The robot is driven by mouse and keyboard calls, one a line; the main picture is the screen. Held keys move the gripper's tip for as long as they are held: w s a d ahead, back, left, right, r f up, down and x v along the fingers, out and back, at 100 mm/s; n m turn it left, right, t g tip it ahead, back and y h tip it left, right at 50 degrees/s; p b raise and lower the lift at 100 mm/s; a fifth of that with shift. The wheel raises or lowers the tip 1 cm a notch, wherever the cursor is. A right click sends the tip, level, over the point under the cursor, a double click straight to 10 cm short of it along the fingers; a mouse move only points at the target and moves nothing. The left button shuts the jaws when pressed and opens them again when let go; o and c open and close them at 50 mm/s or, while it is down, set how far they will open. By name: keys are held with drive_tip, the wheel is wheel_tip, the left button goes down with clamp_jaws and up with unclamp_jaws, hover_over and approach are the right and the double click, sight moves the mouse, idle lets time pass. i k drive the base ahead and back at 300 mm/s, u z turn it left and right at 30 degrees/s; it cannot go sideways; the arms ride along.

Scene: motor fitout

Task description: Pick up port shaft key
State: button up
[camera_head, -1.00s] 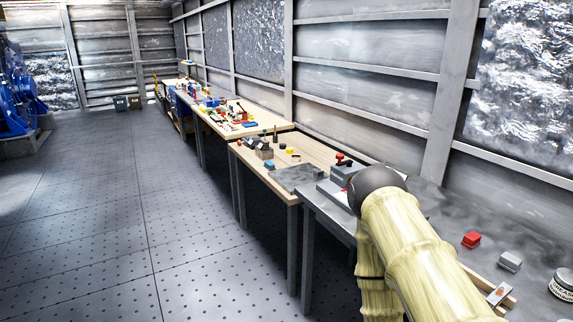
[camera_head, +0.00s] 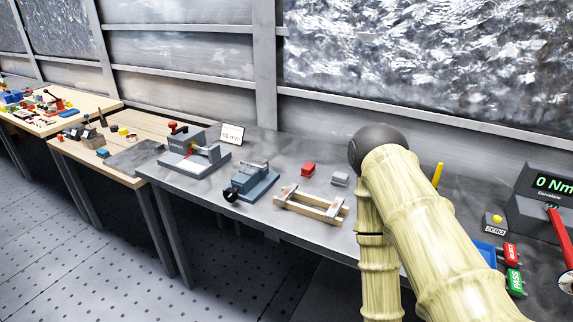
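I cannot make out a port shaft key for certain in the head view. A small red block (camera_head: 308,169) and a small grey block (camera_head: 340,180) lie apart on the grey bench (camera_head: 225,207). A wooden cradle (camera_head: 318,208) sits in front of them. My pale, ribbed arm with a dark elbow joint rises at right of centre and covers part of the bench. My gripper is not in view.
A grey-blue vise (camera_head: 252,182) and a larger fixture with red knobs (camera_head: 195,153) stand left of the cradle. A torque display (camera_head: 545,195), a yellow button (camera_head: 496,219) and red and green labelled tags (camera_head: 513,268) are at right. Open floor (camera_head: 85,255) lies front left.

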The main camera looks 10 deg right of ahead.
sight(260, 167)
drive_tip(key=z, duration=0.85)
drive_tip(key=i, duration=0.7)
drive_tip(key=u, duration=1.35)
